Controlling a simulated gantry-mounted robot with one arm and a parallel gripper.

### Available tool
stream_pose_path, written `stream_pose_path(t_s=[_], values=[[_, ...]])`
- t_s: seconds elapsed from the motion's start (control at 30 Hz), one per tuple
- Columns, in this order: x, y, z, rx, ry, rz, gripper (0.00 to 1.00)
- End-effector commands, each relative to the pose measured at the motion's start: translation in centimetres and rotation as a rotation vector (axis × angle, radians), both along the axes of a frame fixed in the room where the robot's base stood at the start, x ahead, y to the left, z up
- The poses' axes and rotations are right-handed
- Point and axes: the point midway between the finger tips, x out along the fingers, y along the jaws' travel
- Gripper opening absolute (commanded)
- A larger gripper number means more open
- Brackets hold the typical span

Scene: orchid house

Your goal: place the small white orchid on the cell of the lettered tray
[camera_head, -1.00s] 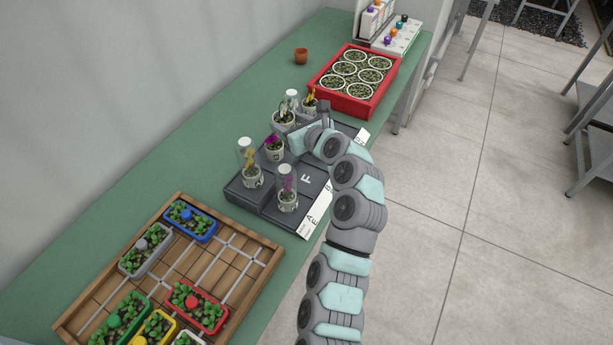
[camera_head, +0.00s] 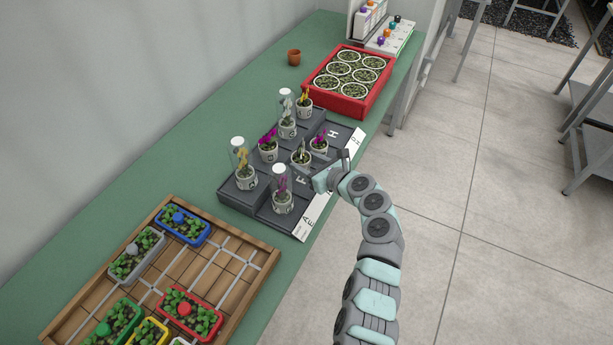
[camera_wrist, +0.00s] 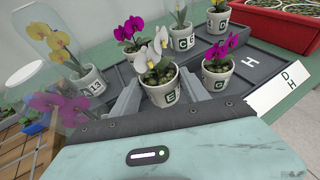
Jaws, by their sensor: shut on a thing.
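The small white orchid (camera_wrist: 152,62) stands upright in a white pot (camera_wrist: 160,92) marked E, between my gripper's fingers (camera_wrist: 160,84) in the wrist view. My gripper is shut on this pot. In the head view the white orchid's pot (camera_head: 300,159) is over the lettered tray (camera_head: 262,211), just behind the letter F, with my gripper (camera_head: 312,174) at its front right. The tray is dark grey and stepped, with a white lettered strip (camera_head: 322,205) along its front. I cannot tell whether the pot touches the tray; its base is partly hidden.
A magenta orchid (camera_head: 319,143) stands close right of the held pot, another (camera_head: 267,146) behind it. Clear covers enclose orchids at left (camera_head: 243,165), front (camera_head: 282,190) and back (camera_head: 287,113). The H cell (camera_head: 333,134) looks bare. A red crate (camera_head: 350,103) stands beyond.

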Motion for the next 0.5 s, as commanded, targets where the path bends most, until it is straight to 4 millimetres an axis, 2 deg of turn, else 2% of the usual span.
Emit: stream_pose_path(t_s=[0.17, 0.4, 0.5], values=[[0.0, 0.0, -1.2, -0.001, -0.001, 0.002, 0.06], [0.0, 0.0, -4.5, 0.001, 0.001, 0.000, 0.06], [0.0, 0.0, -4.5, -0.001, -0.001, -0.001, 0.06]])
